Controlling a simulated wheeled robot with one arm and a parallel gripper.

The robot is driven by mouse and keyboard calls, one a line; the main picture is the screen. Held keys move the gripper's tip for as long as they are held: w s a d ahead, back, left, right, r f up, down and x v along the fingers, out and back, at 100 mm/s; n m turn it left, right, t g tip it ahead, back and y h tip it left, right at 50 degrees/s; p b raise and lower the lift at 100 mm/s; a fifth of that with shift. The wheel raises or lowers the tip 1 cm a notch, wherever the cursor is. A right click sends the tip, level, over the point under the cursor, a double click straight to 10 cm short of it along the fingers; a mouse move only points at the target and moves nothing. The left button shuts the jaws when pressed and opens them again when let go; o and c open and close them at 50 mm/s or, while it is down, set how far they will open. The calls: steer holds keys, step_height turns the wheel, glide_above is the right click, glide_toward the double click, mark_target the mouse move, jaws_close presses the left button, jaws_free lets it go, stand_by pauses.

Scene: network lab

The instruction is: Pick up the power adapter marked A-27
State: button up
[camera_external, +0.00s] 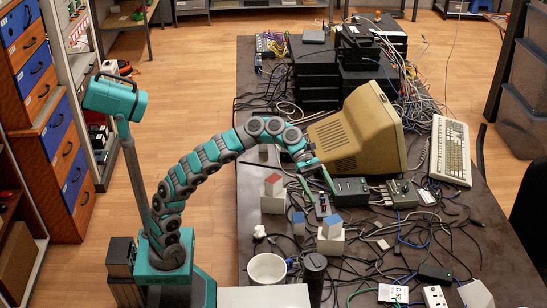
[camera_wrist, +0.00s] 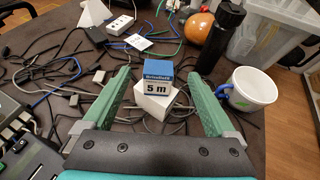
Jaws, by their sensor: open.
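No marking A-27 is readable in either view, so I cannot tell which thing is that adapter. A black adapter-like block (camera_external: 435,274) lies among cables at the near right of the table, and a dark block (camera_wrist: 91,33) lies at the upper left of the wrist view. My gripper (camera_external: 322,178) is over the middle of the table; in the wrist view its green fingers (camera_wrist: 159,80) are spread apart and empty. Between them, beyond the palm, a blue and white box reading "5 m" (camera_wrist: 157,76) sits on a white block (camera_wrist: 155,101).
A white mug (camera_external: 267,268) and black bottle (camera_external: 313,275) stand at the table's near left. Loose cables cover much of the table (camera_external: 252,205). A beige monitor (camera_external: 350,130), keyboard (camera_external: 451,151) and stacked black devices (camera_external: 316,75) stand farther back. A white tag (camera_external: 393,294) lies near the front.

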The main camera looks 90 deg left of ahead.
steer(key=s+a+n+t+y+b, duration=0.1)
steer(key=s+a+n+t+y, duration=0.25)
steer(key=a, duration=1.15)
steer(key=s+a+n+t+y+b, duration=0.2)
steer(key=s+a+n+y, duration=0.15)
steer(key=a, duration=1.25)
steer(key=s+a+n+t+y+b, duration=0.1)
steer(key=s+a+n+t+y, duration=0.2)
steer(key=a, duration=1.2)
steer(key=shift+n+g, duration=0.45)
steer(key=shift+n, duration=0.25)
steer(key=f, duration=1.3)
steer(key=shift+s+d+f, duration=0.2)
steer(key=shift+s+f, duration=0.05)
steer(key=shift+d+f+x, duration=0.1)
steer(key=shift+x, duration=1.8)
steer(key=shift+d+f+x, duration=0.1)
steer(key=shift+x, duration=1.85)
steer(key=shift+s, duration=0.2)
steer(key=shift+c, duration=0.3)
jaws_close()
